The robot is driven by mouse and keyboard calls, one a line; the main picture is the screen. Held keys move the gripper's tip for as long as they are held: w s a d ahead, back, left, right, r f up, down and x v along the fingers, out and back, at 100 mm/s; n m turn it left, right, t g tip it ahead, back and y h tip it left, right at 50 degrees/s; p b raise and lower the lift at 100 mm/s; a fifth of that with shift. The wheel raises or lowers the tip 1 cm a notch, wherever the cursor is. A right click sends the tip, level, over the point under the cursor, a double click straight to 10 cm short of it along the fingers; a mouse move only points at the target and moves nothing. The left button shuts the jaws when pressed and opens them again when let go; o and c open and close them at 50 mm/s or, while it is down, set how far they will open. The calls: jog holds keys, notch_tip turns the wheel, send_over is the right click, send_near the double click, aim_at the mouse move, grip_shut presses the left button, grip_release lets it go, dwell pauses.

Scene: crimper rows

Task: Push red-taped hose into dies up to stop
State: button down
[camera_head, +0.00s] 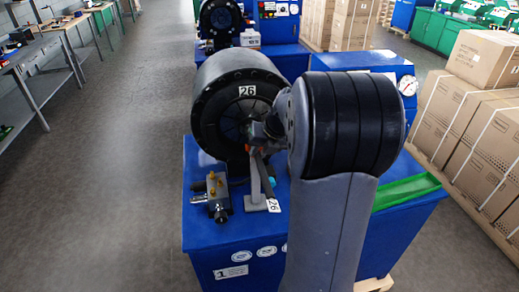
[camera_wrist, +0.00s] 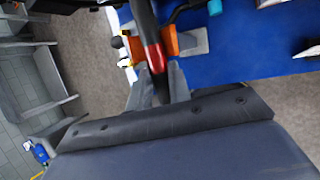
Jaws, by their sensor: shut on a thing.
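The crimper (camera_head: 210,115) is a large black drum marked 26, with a ring of dies (camera_head: 240,122) in its face. My gripper (camera_head: 262,138) is in front of the dies, partly hidden behind my arm. In the wrist view my gripper (camera_wrist: 157,85) is shut on a black hose (camera_wrist: 143,20), with a finger on each side. A red tape band (camera_wrist: 154,57) is around the hose just beyond the fingertips. The head view does not clearly show the hose end, so I cannot tell how it sits relative to the dies or stop.
A grey stand (camera_head: 256,185) rises from the blue bench (camera_head: 225,255), with an orange piece (camera_wrist: 170,40) beside the hose. A valve block (camera_head: 217,195) with brass fittings is at left. A green tray (camera_head: 405,192) and cartons (camera_head: 470,120) are at right. The left floor is clear.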

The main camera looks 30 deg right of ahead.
dwell(0.3)
jog(key=c, duration=1.2)
grip_release()
jog(key=shift+f, duration=0.1)
jog(key=o, duration=1.2)
jog(key=shift+v, duration=3.55)
jog(key=shift+c, duration=0.6)
